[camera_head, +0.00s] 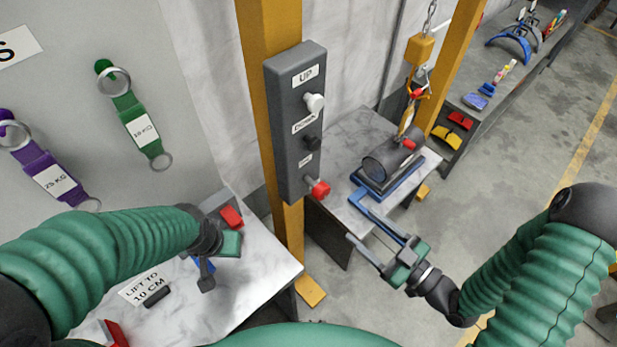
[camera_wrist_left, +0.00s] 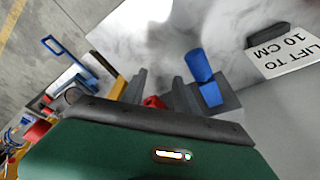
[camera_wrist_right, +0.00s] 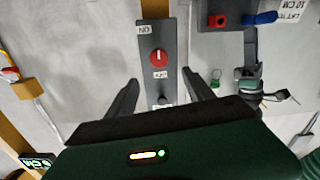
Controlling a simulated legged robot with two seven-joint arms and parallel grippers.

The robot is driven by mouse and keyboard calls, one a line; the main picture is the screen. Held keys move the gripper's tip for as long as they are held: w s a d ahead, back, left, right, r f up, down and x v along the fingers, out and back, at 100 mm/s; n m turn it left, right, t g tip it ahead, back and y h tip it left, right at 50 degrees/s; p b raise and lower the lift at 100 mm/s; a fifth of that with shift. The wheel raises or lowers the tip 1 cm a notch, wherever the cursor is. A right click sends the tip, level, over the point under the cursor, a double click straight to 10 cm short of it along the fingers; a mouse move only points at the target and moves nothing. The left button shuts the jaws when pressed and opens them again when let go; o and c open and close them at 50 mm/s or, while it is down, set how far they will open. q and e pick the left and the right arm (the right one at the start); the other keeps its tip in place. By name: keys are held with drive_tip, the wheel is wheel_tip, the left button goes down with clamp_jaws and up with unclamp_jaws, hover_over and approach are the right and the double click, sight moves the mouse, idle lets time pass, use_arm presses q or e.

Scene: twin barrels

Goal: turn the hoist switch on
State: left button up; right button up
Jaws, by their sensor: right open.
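The grey hoist control box (camera_head: 296,125) is fixed to a yellow post. It carries a white UP button (camera_head: 314,103), a black DOWN button (camera_head: 312,143) and, lowest, a red switch knob (camera_head: 319,188). In the right wrist view the red knob (camera_wrist_right: 159,57) shows a white line, with an ON label beside it. My right gripper (camera_head: 360,225) is open and empty, apart from the knob, below and right of it in the head view. In its wrist view the fingers (camera_wrist_right: 160,80) point toward the box. My left gripper (camera_head: 207,275) hangs over the marble table, its fingers apart.
A marble table (camera_head: 240,300) with a LIFT TO 10 CM label stands at lower left. A dark barrel (camera_head: 391,162) sits on a blue-edged base under the hoist hook (camera_head: 415,90). Green (camera_head: 138,120) and purple (camera_head: 55,178) tags hang on the left panel.

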sight(326, 195)
drive_tip(key=x, duration=0.8)
drive_tip(key=p+x, duration=0.1)
drive_tip(key=x, duration=0.6)
drive_tip(key=shift+a, duration=0.5)
drive_tip(key=shift+w+d, duration=0.15)
drive_tip(key=shift+w, duration=0.05)
drive_tip(key=shift+w+d+f, duration=0.15)
drive_tip(key=shift+d, duration=0.7)
drive_tip(key=shift+c, duration=1)
drive_tip(key=shift+a, duration=0.75)
drive_tip(key=c, duration=0.7)
clamp_jaws()
use_arm(q)
drive_tip(key=shift+s+d+r, duration=0.15)
drive_tip(key=shift+d+r, duration=0.15)
drive_tip(key=shift+d, duration=0.3)
use_arm(e)
drive_tip(key=shift+d, duration=0.2)
